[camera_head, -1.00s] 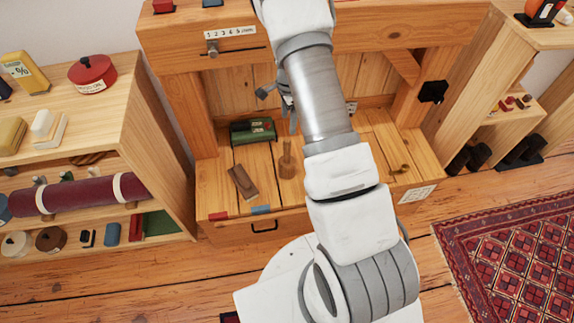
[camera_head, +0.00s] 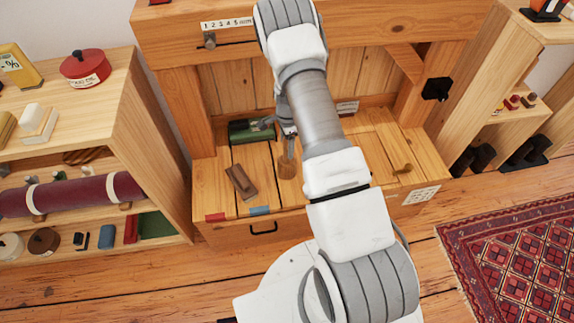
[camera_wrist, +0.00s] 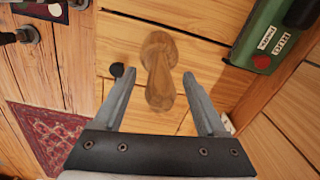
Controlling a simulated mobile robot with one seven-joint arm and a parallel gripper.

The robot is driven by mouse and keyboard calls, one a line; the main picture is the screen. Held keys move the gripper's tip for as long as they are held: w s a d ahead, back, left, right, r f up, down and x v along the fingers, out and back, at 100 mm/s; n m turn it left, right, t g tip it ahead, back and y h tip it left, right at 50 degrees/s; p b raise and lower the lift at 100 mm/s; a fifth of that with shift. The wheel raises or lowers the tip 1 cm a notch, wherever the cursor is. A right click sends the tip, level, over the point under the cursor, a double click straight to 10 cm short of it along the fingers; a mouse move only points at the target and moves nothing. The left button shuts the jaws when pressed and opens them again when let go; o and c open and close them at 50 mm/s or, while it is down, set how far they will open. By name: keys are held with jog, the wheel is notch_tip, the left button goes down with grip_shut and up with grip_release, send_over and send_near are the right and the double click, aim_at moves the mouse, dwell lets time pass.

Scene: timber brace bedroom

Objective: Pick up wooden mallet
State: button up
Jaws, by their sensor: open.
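In the wrist view the mallet (camera_wrist: 158,70) lies between the two fingers of my open gripper (camera_wrist: 158,82). A gap shows on both sides of it, and I see no finger closed on it.
A dark brown wooden block (camera_head: 240,181) lies left of the mallet. A green case (camera_head: 251,131) sits behind it, near the back panel; it also shows in the wrist view (camera_wrist: 268,40). Bare planks lie right of the mallet. A crossbeam (camera_head: 380,38) spans above the bench.

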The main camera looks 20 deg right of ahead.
grip_shut()
dwell(0.4)
